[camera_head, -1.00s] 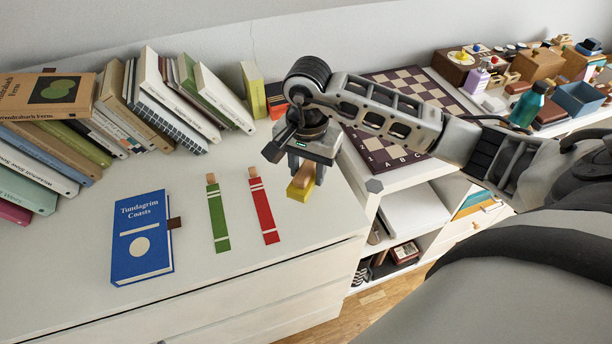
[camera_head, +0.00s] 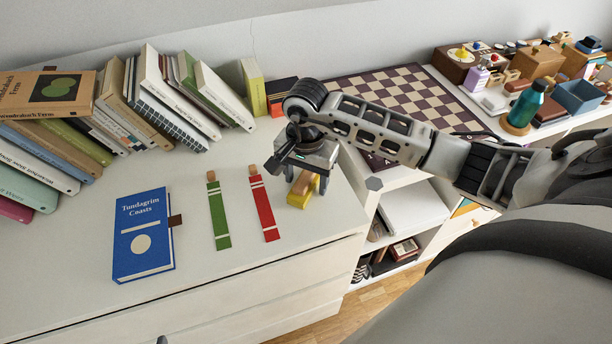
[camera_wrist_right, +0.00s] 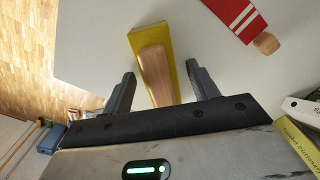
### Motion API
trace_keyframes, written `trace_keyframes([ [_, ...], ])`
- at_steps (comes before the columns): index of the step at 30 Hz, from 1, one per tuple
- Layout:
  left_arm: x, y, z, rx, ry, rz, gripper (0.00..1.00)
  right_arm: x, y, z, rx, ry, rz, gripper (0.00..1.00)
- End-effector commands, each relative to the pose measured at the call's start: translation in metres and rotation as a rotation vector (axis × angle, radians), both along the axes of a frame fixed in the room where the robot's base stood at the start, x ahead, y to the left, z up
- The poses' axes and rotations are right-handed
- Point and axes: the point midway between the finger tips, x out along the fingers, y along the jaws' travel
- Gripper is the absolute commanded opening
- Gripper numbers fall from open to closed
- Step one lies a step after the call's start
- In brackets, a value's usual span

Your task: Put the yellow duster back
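The yellow duster (camera_head: 297,201) is a yellow block with a wooden handle on the white dresser top (camera_head: 200,285), near its right end. My right gripper (camera_head: 308,181) is over it and hides part of it in the head view. In the right wrist view, the duster (camera_wrist_right: 137,42) lies between the two fingers of the right gripper (camera_wrist_right: 160,70), its handle toward the palm. The fingers stand apart with gaps on both sides of the handle. My left gripper is not clearly in view.
A red strip (camera_head: 263,210), a green strip (camera_head: 219,215) and a blue book (camera_head: 142,240) lie left of the duster. Leaning books (camera_head: 160,100) line the back. A chessboard (camera_head: 400,90) and open shelves (camera_head: 410,210) are to the right.

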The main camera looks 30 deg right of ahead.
Motion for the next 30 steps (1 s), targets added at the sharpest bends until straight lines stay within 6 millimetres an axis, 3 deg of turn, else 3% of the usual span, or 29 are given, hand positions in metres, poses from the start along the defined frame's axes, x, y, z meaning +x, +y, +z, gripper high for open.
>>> trace_keyframes([
  [8,0.000,0.001,0.005,0.005,-0.003,-0.004,0.36,0.000,0.000,0.007,0.001,-0.001,0.001,0.59],
  [21,0.000,0.001,-0.005,0.007,-0.001,-0.008,0.36,0.001,0.000,0.094,0.000,-0.005,0.001,0.59],
  [30,0.000,0.000,0.000,0.002,-0.010,-0.010,0.36,0.000,0.000,0.123,0.001,0.001,0.000,0.59],
])
